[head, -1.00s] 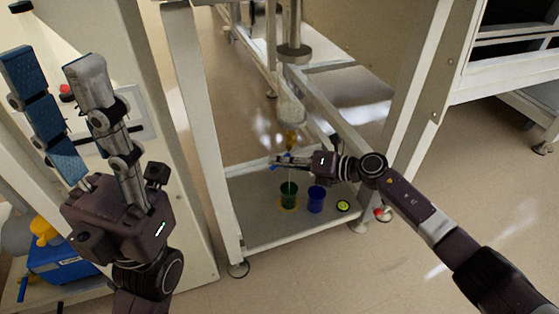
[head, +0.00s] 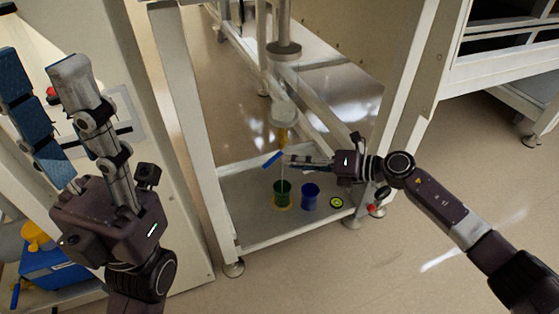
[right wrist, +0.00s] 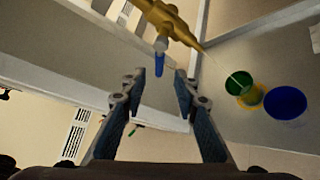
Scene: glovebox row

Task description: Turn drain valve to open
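The drain valve is a brass body (head: 283,137) under a clear vessel, with a blue handle (head: 272,159) pointing down and left of it. In the right wrist view the brass body (right wrist: 170,22) is at the top and the blue handle (right wrist: 159,62) hangs beyond the fingertips. A thin pale stream runs from the valve's outlet down to a green cup (head: 282,194). My right gripper (head: 290,162) is just right of the handle, apart from it; its fingers (right wrist: 158,82) are spread and empty. My left gripper (head: 42,75) is raised at the left, open and empty.
A blue cup (head: 310,196) stands right of the green cup on the grey lower shelf (head: 255,225). A round black-and-yellow item (head: 336,202) lies right of it. Frame legs (head: 185,130) flank the space. A blue box (head: 50,265) is at lower left.

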